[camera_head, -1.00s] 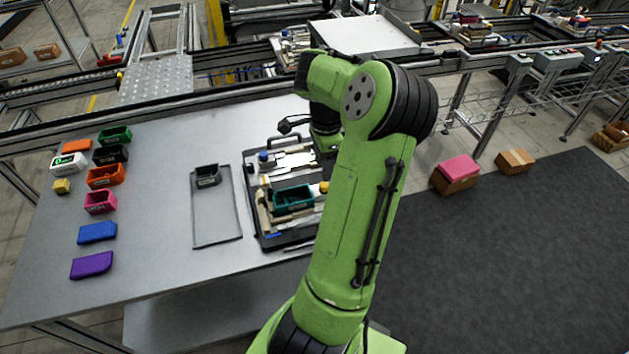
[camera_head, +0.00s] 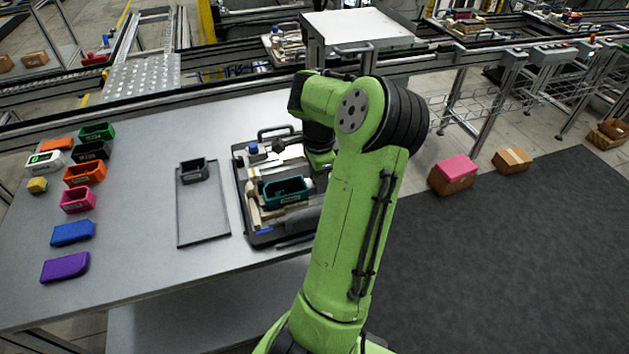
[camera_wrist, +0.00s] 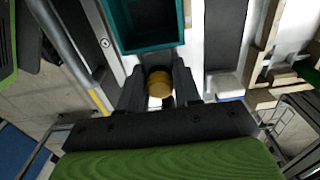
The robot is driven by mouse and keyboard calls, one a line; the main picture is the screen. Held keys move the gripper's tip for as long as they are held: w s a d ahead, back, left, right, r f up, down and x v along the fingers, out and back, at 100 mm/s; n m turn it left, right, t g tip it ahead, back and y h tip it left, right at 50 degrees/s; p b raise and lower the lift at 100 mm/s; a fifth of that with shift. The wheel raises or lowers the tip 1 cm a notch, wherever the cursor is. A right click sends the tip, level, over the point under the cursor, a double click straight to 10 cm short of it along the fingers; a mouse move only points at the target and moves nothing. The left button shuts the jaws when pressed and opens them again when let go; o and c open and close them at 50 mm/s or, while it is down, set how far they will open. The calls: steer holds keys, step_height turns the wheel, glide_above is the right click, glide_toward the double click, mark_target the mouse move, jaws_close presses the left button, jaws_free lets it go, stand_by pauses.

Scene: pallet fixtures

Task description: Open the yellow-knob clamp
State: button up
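The yellow knob (camera_wrist: 160,84) shows in the wrist view just below the teal bin, between the two fingers of my gripper (camera_wrist: 160,76). The fingers stand apart, one on each side of the knob; whether they touch it is hard to tell. In the head view my green arm hides the knob and the fingertips. The black pallet (camera_head: 244,203) lies on the table and carries the teal bin (camera_head: 286,192). The teal bin also fills the top middle of the wrist view (camera_wrist: 145,42).
A dark grey bin (camera_head: 194,171) stands on a flat grey tray (camera_head: 203,225) left of the pallet. Several coloured bins and blocks, such as a purple one (camera_head: 65,267), line the table's left side. Bare table lies between. A blue-capped part (camera_head: 253,149) stands on the pallet.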

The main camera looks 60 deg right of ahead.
steer(key=c, duration=0.4)
steer(key=shift+s+d, duration=0.1)
steer(key=shift+s, duration=0.1)
steer(key=shift+c, duration=0.2)
steer(key=shift+s+d+p, duration=0.45)
steer(key=shift+s+d, duration=0.35)
steer(key=o, duration=0.8)
step_height(320, 180, up, 8)
steer(key=p, duration=0.6)
